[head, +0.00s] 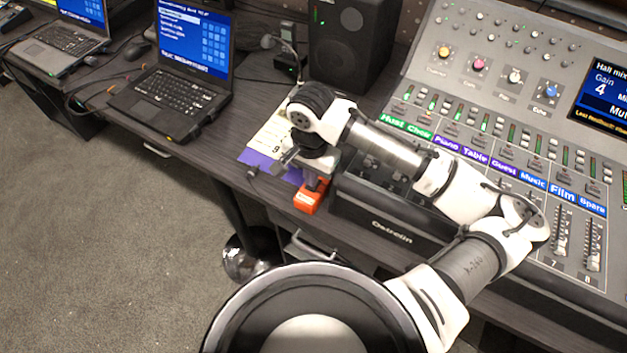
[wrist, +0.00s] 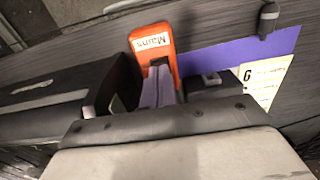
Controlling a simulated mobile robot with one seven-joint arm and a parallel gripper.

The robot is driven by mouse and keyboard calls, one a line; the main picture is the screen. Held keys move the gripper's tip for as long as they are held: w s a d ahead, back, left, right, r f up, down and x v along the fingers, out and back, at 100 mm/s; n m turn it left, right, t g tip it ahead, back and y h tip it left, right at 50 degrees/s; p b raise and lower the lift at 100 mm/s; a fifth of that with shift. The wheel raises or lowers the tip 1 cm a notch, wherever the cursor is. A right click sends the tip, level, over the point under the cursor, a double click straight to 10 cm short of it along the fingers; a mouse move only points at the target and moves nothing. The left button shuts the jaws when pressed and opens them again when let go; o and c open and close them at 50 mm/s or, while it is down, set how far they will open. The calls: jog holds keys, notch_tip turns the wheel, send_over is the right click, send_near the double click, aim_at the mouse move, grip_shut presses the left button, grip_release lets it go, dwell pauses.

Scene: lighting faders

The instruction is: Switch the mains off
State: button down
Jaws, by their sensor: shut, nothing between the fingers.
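The mains switch is an orange block with a white label reading "Mains" (wrist: 152,48); in the head view its orange body (head: 308,199) sits by the desk's front edge, left of the mixing console. My gripper (head: 315,184) points down right at the orange block, with its fingers shut and empty. In the wrist view the shut fingertips (wrist: 160,78) are at the near side of the orange block, overlapping it in the picture. I cannot tell whether they touch it. The switch's rocker or lever is not clearly visible, so its position cannot be told.
The console (head: 480,150) with labelled faders stands right of the switch, under my arm. A purple-edged paper sheet (head: 252,158) lies left of it. A black speaker (head: 350,40) and laptops (head: 180,92) stand further back. Carpet lies in front of the desk.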

jog(key=shift+f+b, duration=0.3)
jog(key=shift+f, duration=0.2)
jog(key=shift+r, duration=0.1)
notch_tip(320, 180, up, 7)
jog(key=p, duration=0.6)
jog(key=shift+p, duration=0.4)
dwell(0.4)
